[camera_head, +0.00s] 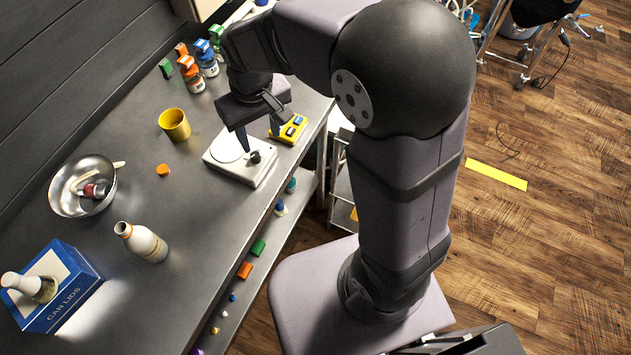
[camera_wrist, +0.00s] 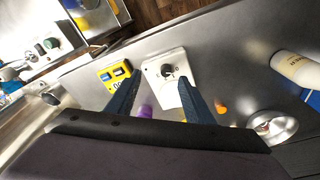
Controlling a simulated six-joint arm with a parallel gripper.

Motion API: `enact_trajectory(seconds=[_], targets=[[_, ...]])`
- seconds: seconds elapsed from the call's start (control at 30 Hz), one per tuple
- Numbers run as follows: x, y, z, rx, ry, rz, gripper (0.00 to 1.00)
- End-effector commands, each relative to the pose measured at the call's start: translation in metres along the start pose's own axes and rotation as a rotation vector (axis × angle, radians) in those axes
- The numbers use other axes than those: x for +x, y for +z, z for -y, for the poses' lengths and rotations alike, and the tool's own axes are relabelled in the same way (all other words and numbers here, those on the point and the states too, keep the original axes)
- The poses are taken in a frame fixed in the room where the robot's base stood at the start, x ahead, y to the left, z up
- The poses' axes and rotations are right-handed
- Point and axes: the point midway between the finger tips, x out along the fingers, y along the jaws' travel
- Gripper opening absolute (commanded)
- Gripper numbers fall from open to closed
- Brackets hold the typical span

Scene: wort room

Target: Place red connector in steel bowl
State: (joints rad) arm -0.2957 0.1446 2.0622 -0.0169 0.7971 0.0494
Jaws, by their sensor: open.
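The steel bowl (camera_head: 65,203) stands on the left part of the metal bench, and it also shows at the right of the wrist view (camera_wrist: 286,134). A small red piece with grey parts (camera_head: 97,189), which looks like the red connector, lies inside the bowl beside a pale handle-like object (camera_head: 84,177). My gripper (camera_head: 260,133) is open, with its fingers apart above the white scale-like device (camera_head: 240,176), well to the right of the bowl.
A yellow box with blue buttons (camera_head: 288,129) is beside the device. A blue box (camera_head: 55,288) is at lower left. Small jars (camera_head: 192,78) stand at the back.

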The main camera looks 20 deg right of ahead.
Motion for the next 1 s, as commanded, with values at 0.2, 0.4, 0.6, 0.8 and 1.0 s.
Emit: enact_trajectory(seconds=[0.2,0.4,0.6,0.8,1.0], targets=[[0.013,0.103,-0.055,0.167,0.014,0.084,0.47],[0.021,0.156,-0.067,0.244,0.013,0.126,0.47],[0.023,0.169,-0.068,0.261,0.012,0.137,0.47],[0.023,0.169,-0.068,0.260,0.012,0.138,0.47],[0.023,0.169,-0.068,0.259,0.012,0.138,0.47]])
